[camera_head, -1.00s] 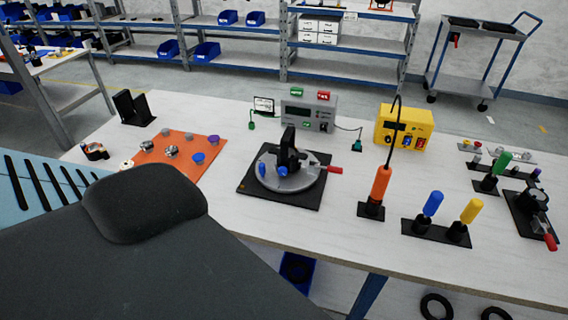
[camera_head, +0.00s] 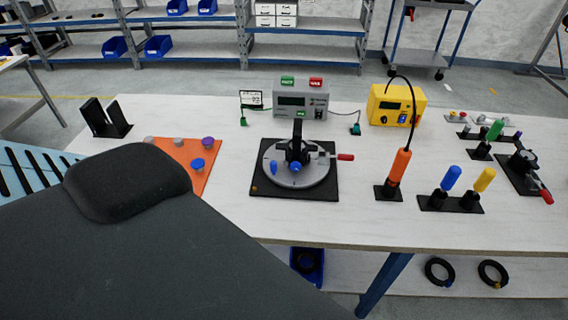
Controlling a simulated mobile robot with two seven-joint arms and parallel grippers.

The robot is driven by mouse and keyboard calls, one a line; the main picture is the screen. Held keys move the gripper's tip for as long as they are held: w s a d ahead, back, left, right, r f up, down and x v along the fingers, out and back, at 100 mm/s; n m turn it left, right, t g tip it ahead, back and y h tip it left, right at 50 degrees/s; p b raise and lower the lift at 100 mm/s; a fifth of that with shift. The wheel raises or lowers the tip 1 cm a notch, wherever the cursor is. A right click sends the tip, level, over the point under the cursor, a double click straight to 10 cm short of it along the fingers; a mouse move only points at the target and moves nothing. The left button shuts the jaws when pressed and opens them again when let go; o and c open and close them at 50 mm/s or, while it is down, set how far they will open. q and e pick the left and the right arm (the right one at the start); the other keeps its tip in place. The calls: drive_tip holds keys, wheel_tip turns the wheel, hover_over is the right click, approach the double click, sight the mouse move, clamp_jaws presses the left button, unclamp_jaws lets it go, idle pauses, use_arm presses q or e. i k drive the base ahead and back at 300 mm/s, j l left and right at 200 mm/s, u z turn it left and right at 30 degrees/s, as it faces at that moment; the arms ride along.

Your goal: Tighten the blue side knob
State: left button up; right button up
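A round grey turntable (camera_head: 316,180) sits on a black square base plate (camera_head: 262,190) in the middle of the white table. An upright black fixture (camera_head: 298,141) stands on it. One blue knob (camera_head: 296,167) is at the fixture's front, and another blue piece (camera_head: 273,168) is at the turntable's left. I cannot tell how tight either is. A red-handled clamp (camera_head: 345,157) points right. On the orange mat (camera_head: 204,180) lie a blue knob (camera_head: 197,164), a purple knob (camera_head: 208,142) and grey knobs. Neither of my grippers is in view.
A dark grey shape covers the lower left and hides part of the mat. An orange screwdriver (camera_head: 400,168) stands right of the turntable, then blue (camera_head: 451,178) and yellow (camera_head: 485,179) handled tools. A grey tester box (camera_head: 300,105) and yellow box (camera_head: 396,105) stand behind. The front strip is clear.

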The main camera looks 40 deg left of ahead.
sight(296, 166)
drive_tip(key=k+j, duration=0.1)
drive_tip(key=j, duration=0.25)
drive_tip(key=k+j, duration=0.15)
drive_tip(key=j, duration=0.2)
drive_tip(key=k+j, duration=0.1)
drive_tip(key=j, duration=0.2)
drive_tip(key=k+j, duration=0.15)
drive_tip(key=j, duration=0.2)
drive_tip(key=k+j, duration=0.1)
drive_tip(key=j, duration=0.25)
drive_tip(key=z, duration=0.05)
